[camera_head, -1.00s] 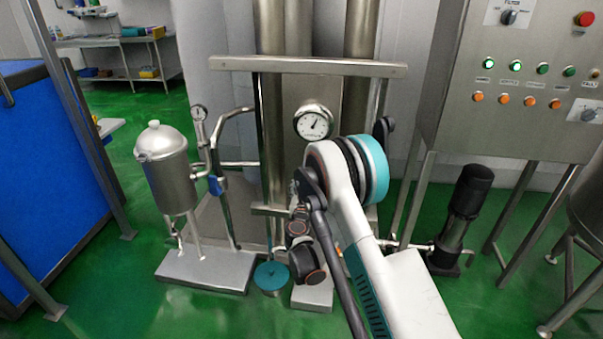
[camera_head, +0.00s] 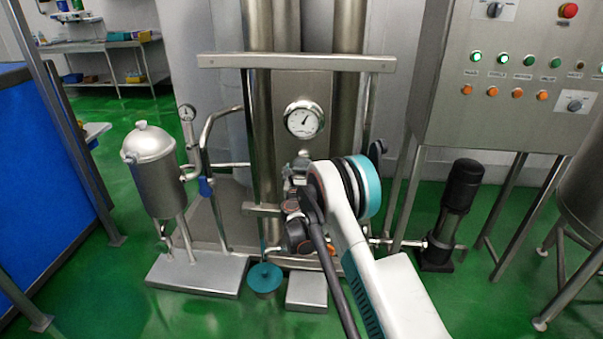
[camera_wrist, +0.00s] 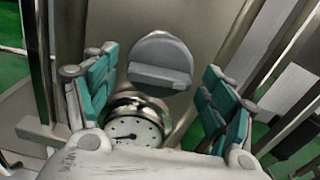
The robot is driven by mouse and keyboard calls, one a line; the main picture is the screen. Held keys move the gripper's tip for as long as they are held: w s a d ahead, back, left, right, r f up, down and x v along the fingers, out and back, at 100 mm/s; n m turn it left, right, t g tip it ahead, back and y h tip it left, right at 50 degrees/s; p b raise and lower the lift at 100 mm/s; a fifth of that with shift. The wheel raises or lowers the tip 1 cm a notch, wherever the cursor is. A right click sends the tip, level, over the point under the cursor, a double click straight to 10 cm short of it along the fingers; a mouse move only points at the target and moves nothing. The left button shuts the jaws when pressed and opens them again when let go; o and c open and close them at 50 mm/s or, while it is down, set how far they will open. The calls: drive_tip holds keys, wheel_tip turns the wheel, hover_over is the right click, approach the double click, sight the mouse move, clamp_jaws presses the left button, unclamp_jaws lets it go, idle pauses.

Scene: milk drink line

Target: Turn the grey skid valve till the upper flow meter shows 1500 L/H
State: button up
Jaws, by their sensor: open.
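The grey skid valve (camera_wrist: 160,65) shows in the wrist view as a round knob with a raised bar across it, lying roughly level. My gripper (camera_wrist: 161,62) is open, with teal finger pads to the left and right of the knob and gaps on both sides. A round white dial (camera_wrist: 134,130) sits below the knob in that view, partly hidden by my gripper body. In the head view a white dial (camera_head: 304,119) faces me on the skid, its needle pointing up and right. Its numbers are too small to read. My arm hides much of the skid below it.
A steel vessel (camera_head: 154,172) with a small gauge (camera_head: 187,114) stands left of the skid. A control cabinet (camera_head: 510,75) and a black pump (camera_head: 458,205) are on the right. A teal round piece (camera_head: 264,279) is low in front. Green floor shows in front.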

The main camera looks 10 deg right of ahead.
drive_tip(key=shift+x, duration=0.95)
drive_tip(key=c, duration=0.9)
drive_tip(key=shift+m, duration=1.6)
